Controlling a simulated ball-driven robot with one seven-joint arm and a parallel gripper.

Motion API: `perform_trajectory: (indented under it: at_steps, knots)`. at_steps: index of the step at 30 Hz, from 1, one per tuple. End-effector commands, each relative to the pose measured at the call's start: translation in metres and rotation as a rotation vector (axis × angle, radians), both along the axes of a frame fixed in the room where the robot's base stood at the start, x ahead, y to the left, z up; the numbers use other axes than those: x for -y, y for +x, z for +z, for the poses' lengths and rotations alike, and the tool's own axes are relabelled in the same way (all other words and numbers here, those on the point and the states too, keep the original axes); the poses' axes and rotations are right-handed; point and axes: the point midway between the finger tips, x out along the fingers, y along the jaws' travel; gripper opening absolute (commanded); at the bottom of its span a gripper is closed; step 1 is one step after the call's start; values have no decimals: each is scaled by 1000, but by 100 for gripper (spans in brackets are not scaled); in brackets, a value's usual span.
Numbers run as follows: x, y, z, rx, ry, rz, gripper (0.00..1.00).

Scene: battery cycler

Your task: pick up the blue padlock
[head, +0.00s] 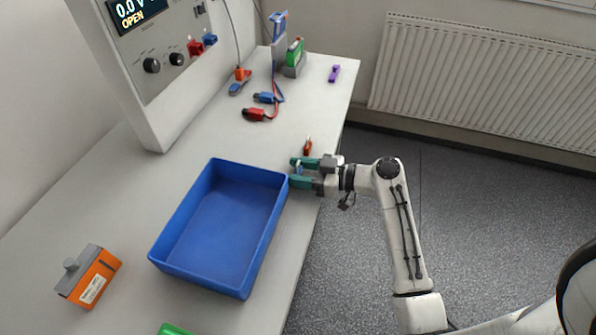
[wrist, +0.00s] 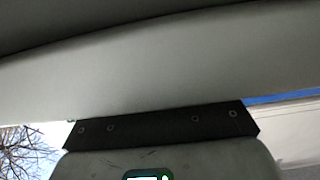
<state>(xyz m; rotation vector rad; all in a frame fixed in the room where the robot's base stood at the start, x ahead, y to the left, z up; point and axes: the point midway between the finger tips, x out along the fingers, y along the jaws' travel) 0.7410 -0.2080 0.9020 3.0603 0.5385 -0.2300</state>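My gripper (head: 302,173) is at the right edge of the grey bench, just right of the blue tray, with its green-tipped fingers pointing left. The fingers are apart. A small pale-blue thing (head: 299,169) shows between them and may be the blue padlock; it is partly hidden, and I cannot tell whether the fingers press on it. No padlock can be made out in the wrist view, which shows grey surfaces, a dark bar and a bit of a green-edged part at the bottom.
The blue tray (head: 217,222) stands empty close to my gripper. A small red thing (head: 308,146) lies just behind the gripper. Red and blue clips with leads (head: 262,113), a purple item (head: 334,73) and an orange box (head: 94,277) are on the bench. The cycler (head: 150,60) stands at the back left.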

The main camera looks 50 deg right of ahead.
Motion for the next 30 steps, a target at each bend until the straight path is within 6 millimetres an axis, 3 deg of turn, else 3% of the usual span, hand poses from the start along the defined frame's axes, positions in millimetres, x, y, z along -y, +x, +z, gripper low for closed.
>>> perform_trajectory:
  at_steps: [2,12,23,30]
  knots:
    - [0,0,0,0,0,0,40]
    - [0,0,0,0,0,0,8]
    - [0,0,5,2,-2,0,7]
    - [0,0,33,5,-5,0,7]
